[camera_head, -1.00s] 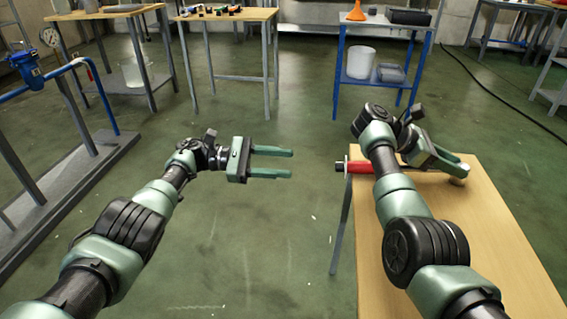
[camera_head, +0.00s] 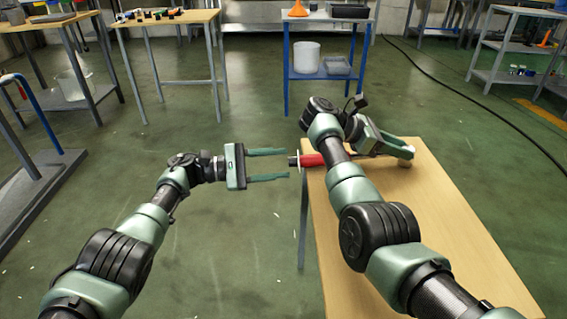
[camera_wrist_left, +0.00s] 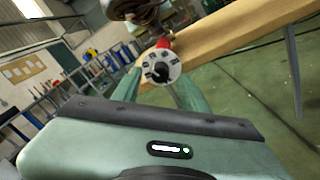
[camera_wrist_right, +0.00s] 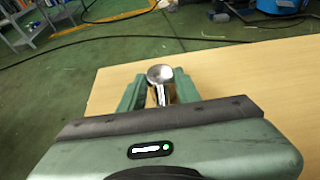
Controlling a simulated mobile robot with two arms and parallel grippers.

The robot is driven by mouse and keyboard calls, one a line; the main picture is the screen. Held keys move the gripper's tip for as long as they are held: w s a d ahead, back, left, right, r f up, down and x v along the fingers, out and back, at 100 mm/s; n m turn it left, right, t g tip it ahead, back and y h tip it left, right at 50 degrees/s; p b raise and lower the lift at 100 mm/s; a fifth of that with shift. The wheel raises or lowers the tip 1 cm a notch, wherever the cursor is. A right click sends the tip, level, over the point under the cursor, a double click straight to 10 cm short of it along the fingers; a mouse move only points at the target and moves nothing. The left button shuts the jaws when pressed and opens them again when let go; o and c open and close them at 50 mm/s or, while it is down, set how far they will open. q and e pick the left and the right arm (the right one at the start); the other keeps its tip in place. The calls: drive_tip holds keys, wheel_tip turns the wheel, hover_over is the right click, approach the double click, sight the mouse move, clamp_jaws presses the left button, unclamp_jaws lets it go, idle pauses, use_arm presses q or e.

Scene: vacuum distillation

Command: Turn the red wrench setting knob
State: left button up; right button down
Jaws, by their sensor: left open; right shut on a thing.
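The red wrench (camera_head: 312,160) lies crosswise near the table's left edge, its knob end pointing left toward my left gripper. The setting knob (camera_head: 293,161) is black with a pale disc behind it. In the left wrist view, a white marked dial (camera_wrist_left: 174,68) faces me with the black knob (camera_wrist_left: 158,73) at its centre, ahead between my left fingers. My left gripper (camera_head: 287,163) is open, its fingertips just short of the knob or level with it; contact cannot be told. My right gripper (camera_head: 392,150) is shut on the wrench's metal head (camera_wrist_right: 160,74), over the table.
The wooden table (camera_head: 435,225) is otherwise bare. Open floor lies left of it, below my left arm. A blue-framed cart (camera_head: 287,82) with an orange funnel (camera_head: 298,10) and a white bucket (camera_head: 306,57) stands behind. A pipe stand (camera_head: 40,190) is at far left.

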use_arm(q)
drive_tip(key=shift+d, duration=0.9)
clamp_jaws()
drive_tip(key=shift+n, duration=0.7)
unclamp_jaws()
